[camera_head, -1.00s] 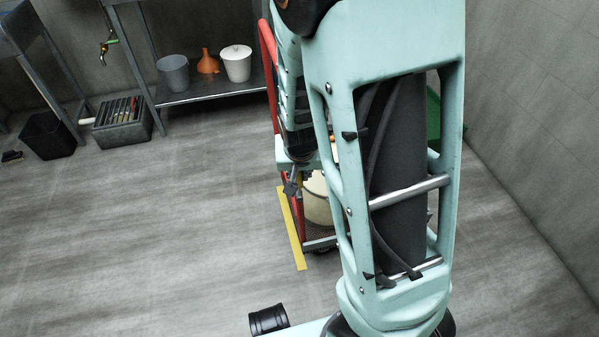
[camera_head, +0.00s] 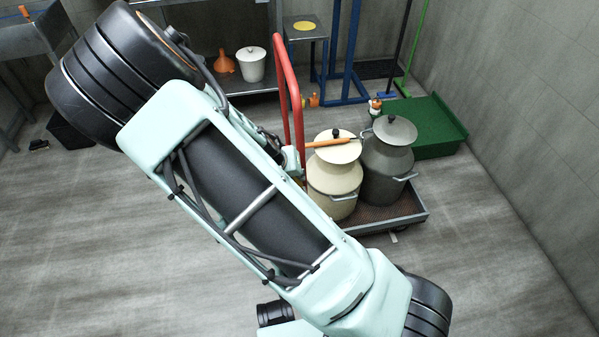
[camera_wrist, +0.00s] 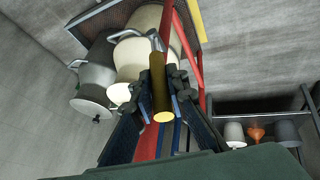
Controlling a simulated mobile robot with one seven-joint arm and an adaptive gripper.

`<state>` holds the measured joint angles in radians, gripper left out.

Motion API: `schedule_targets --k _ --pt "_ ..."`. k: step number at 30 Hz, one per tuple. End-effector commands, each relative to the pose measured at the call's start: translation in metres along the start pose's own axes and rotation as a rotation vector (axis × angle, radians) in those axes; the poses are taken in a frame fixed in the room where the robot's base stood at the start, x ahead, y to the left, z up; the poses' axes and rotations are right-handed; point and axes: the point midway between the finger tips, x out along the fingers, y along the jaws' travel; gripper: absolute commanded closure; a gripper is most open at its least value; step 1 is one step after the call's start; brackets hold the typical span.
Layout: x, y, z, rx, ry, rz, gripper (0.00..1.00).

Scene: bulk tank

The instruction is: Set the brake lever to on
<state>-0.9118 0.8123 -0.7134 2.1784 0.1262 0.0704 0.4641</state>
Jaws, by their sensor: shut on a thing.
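The cart (camera_head: 410,219) has a tall red push handle (camera_head: 291,90). The lever is at the handle's side of the cart. I cannot read an on or off mark.
A cream can (camera_head: 335,182) and a grey can (camera_head: 385,172) stand on the cart. A wooden stick (camera_head: 332,143) shows across the cream can's lid. A green platform (camera_head: 430,125) and a blue stand (camera_head: 345,60) are behind. The floor at right is clear.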

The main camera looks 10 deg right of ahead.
Motion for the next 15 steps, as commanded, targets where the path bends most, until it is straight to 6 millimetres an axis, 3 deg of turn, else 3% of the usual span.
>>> schedule_targets --k 15 --pt "0.003 -0.026 0.0 -0.094 0.047 0.209 1.0"
